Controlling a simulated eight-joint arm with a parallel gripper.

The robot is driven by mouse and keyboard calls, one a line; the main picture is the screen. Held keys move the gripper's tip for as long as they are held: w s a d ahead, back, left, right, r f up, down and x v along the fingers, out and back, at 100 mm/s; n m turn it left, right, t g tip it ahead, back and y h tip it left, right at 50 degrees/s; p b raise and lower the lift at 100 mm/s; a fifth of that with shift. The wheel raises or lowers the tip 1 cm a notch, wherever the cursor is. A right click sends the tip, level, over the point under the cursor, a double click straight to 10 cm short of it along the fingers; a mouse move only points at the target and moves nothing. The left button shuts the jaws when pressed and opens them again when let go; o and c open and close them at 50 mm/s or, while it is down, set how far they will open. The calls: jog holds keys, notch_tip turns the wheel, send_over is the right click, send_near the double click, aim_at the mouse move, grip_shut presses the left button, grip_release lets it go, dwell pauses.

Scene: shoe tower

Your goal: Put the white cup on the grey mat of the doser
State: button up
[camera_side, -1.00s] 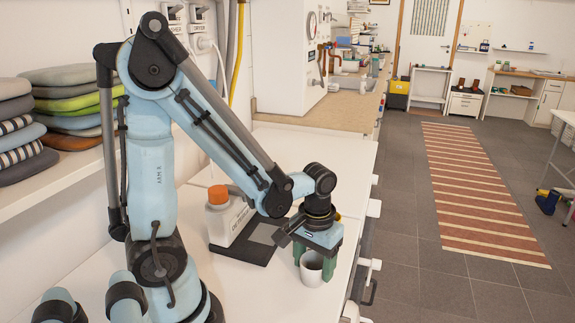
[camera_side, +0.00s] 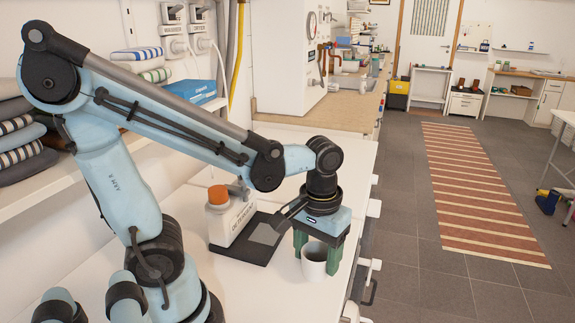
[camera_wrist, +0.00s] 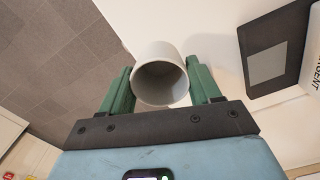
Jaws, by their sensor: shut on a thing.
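The white cup (camera_side: 314,263) is upright near the right edge of the white worktop. My gripper (camera_side: 317,266) points down, with its green fingers shut on the cup from both sides. In the wrist view the cup (camera_wrist: 160,80) sits between the fingers with its round opening facing the camera. I cannot tell whether its base touches the worktop. The doser (camera_side: 228,219) is a white bottle with an orange cap, left of the cup. Its grey mat (camera_side: 265,234) is a square on a dark base, bare and to the cup's left; the mat also shows in the wrist view (camera_wrist: 267,64).
A shelf (camera_side: 60,180) with folded cloths runs along the left wall. The worktop (camera_side: 290,150) is clear behind the doser. Its right edge, with handles below, is close to the cup, and the tiled floor (camera_side: 405,260) lies beyond.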

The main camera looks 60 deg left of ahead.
jog(key=s+d+r, duration=0.1)
jog(key=d, duration=0.1)
jog(key=s+d+r, duration=0.1)
jog(key=d, duration=0.1)
jog(key=s+d+r, duration=0.1)
jog(key=shift+d+r, duration=0.55)
jog(key=shift+r, duration=0.1)
jog(key=w+a+r+m, duration=0.2)
jog(key=a+r+m, duration=0.1)
jog(key=a+m, duration=0.9)
jog(key=a+f, duration=0.2)
jog(key=a, duration=0.2)
jog(key=s+a+f+n, duration=0.1)
jog(key=a+f, duration=0.2)
jog(key=a, duration=0.2)
jog(key=a+f+n, duration=0.1)
jog(key=a+f, duration=0.1)
jog(key=a, duration=0.2)
jog(key=shift+s+a+f, duration=0.15)
jog(key=shift+s+a, duration=0.1)
send_over(266, 234)
jog(key=shift+f, duration=2.05)
jog(key=shift+f, duration=0.1)
